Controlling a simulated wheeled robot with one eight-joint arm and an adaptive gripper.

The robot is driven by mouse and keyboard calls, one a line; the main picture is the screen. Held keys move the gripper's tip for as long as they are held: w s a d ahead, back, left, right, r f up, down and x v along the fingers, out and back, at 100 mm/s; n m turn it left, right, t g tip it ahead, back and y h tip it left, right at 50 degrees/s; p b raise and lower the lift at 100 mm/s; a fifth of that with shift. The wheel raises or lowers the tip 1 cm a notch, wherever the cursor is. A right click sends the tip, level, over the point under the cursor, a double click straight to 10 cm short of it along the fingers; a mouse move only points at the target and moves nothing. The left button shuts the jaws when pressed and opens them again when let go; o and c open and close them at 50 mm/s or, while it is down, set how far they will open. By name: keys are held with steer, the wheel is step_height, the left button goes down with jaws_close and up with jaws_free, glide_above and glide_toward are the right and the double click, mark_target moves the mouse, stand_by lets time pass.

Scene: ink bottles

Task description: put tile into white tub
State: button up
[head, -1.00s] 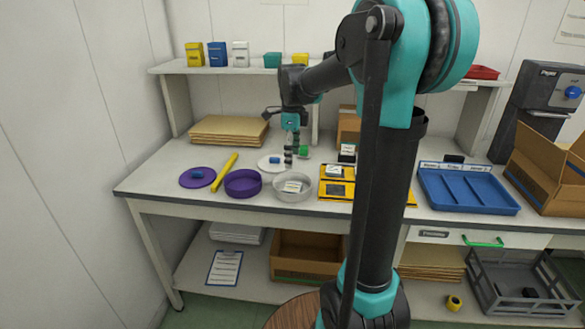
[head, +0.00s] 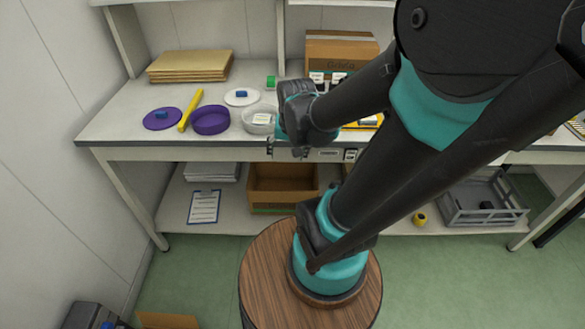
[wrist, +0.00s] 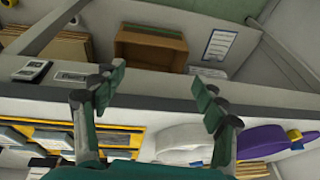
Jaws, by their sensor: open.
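The white tub (head: 250,128) stands near the table's front edge, partly hidden by my arm. A pale piece with dark marks (head: 261,119) shows inside it; I cannot tell for sure that this is the tile. The tub's side also shows in the wrist view (wrist: 185,138). My gripper (head: 290,150) hangs in front of the table edge, just right of and nearer than the tub. In the wrist view my gripper (wrist: 157,90) is open, with nothing between its fingers. Small blue pieces lie on the white lid (head: 236,101) and the purple lid (head: 153,122).
A purple tub (head: 210,121) stands left of the white tub, with a yellow bar (head: 190,110) beside it. A green block (head: 271,81) and a cardboard box (head: 341,50) are behind. An open box (head: 283,187) sits on the lower shelf, with a clipboard (head: 204,207) left of it.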

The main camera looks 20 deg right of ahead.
steer(key=s+f+n, duration=0.3)
steer(key=s, duration=0.1)
steer(key=shift+d+n+t, duration=0.25)
steer(key=shift+n+t, duration=0.05)
steer(key=shift+n, duration=0.1)
